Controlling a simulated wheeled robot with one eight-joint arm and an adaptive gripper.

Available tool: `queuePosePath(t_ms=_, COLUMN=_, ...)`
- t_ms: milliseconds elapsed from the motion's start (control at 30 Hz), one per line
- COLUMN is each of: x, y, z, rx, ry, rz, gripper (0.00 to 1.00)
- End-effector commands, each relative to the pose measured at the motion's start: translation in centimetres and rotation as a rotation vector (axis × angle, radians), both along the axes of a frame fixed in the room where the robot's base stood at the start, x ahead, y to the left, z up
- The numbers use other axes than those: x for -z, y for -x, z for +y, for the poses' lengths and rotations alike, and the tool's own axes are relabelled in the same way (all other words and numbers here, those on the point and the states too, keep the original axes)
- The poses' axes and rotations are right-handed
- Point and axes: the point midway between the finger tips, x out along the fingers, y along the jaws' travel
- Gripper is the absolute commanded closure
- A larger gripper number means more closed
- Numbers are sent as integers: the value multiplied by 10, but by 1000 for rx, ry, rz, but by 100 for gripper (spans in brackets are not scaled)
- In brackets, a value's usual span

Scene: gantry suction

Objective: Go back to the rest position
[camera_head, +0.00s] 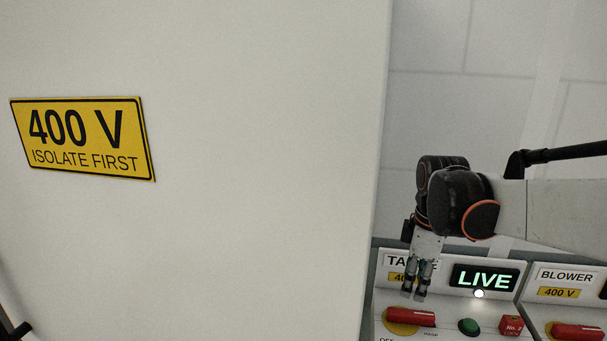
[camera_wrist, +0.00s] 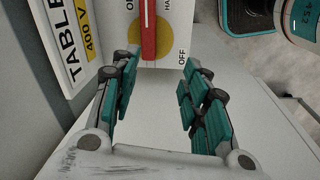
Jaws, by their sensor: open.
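My gripper (camera_head: 414,291) hangs at the end of my arm in the head view, in front of the table panel (camera_head: 379,290) and above its red rotary handle (camera_head: 411,317). In the wrist view my gripper (camera_wrist: 158,85) is open, its teal finger pads apart with nothing between them. The red handle (camera_wrist: 148,28) on its yellow disc lies beyond the fingertips, between the ON and OFF marks. Its far end is cut off by the frame's top edge. I see a gap between the fingers and the handle.
A blower panel (camera_head: 566,276) stands to the right. A large white door (camera_head: 260,170) with a yellow 400 V sign (camera_head: 84,138) fills the left.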

Motion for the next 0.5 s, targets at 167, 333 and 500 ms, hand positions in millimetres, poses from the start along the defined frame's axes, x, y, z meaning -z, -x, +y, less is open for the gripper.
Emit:
queuePosePath(t_ms=167, x=-6, y=42, z=16, rx=229, ry=-31, rz=-112, gripper=58)
queuePosePath(t_ms=333, x=-4, y=78, z=28, rx=450, ry=-92, rz=-218, gripper=58)
queuePosePath(t_ms=500, x=5, y=113, z=38, rx=665, ry=-180, rz=-317, gripper=58)
